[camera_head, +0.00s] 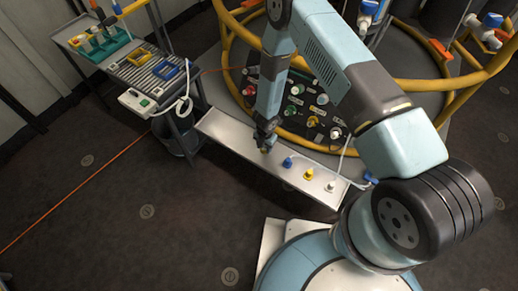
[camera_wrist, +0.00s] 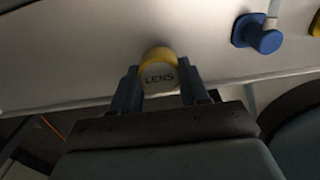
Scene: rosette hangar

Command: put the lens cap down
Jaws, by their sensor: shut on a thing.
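The lens cap (camera_wrist: 160,72) is a small round piece with a yellow rim and a pale face lettered "LENS". In the wrist view it sits between the two fingers of my gripper (camera_wrist: 160,88), which is shut on it. Only a bit of yellow shows at the fingertips there. The shelf surface (camera_wrist: 75,55) fills the upper wrist view. I cannot tell whether the cap touches it.
On the shelf to the right stand a blue connector (camera_head: 287,162), a yellow one (camera_head: 308,174) and a white one (camera_head: 330,186). A round panel with labelled plugs (camera_head: 300,105) lies behind, inside a yellow rail (camera_head: 228,55). A cart (camera_head: 155,72) stands left. The shelf's left end is clear.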

